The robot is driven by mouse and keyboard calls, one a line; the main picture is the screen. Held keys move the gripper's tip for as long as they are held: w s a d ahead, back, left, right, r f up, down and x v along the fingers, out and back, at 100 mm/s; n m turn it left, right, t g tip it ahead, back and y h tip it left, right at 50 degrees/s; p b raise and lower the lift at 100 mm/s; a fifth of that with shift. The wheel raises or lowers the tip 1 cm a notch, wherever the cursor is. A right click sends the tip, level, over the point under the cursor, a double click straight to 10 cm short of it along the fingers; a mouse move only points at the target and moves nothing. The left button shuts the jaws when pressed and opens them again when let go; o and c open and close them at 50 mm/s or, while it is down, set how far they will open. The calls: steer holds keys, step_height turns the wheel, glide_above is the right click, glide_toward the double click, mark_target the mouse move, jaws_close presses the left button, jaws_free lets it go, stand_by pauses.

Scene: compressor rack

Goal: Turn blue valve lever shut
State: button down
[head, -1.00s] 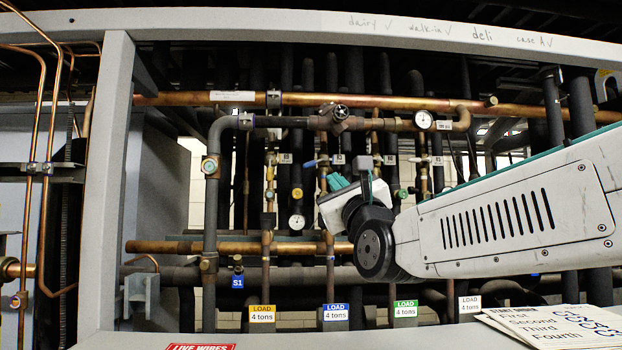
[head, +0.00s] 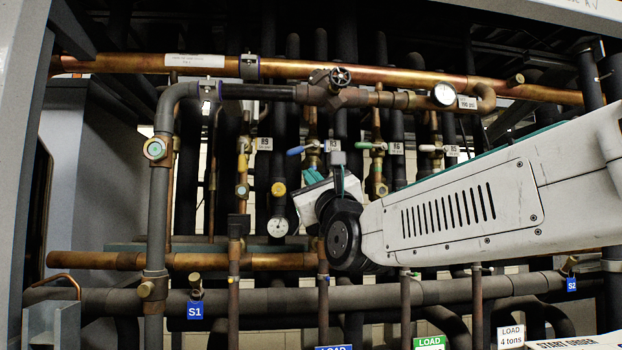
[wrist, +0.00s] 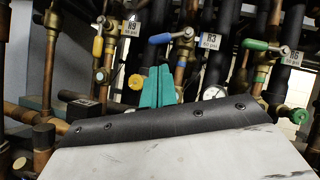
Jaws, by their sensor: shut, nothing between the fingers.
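The blue valve lever (head: 297,150) sticks out to the left, nearly level, from its valve on a vertical pipe beside the R3 tag. In the wrist view the blue lever (wrist: 160,39) also lies nearly level, across the line of its upright pipe. My gripper (head: 312,177) has teal fingers, shut and empty, below and slightly right of the lever in the head view. In the wrist view the gripper (wrist: 157,85) points up, its tips below the lever with a visible gap in the picture. The depth between them is unclear.
A yellow lever (head: 242,163) stands upright to the left. A green lever (head: 368,145) and a white lever (head: 430,148) stick out sideways on the right. A round gauge (head: 277,227) and a yellow knob (head: 279,189) sit low left of my gripper. Pipes crowd the rack.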

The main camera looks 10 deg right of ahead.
mark_target(303, 149)
steer(key=x, duration=0.7)
steer(key=shift+w, duration=0.3)
steer(key=shift+a+r, duration=0.15)
steer(key=shift+a, duration=0.05)
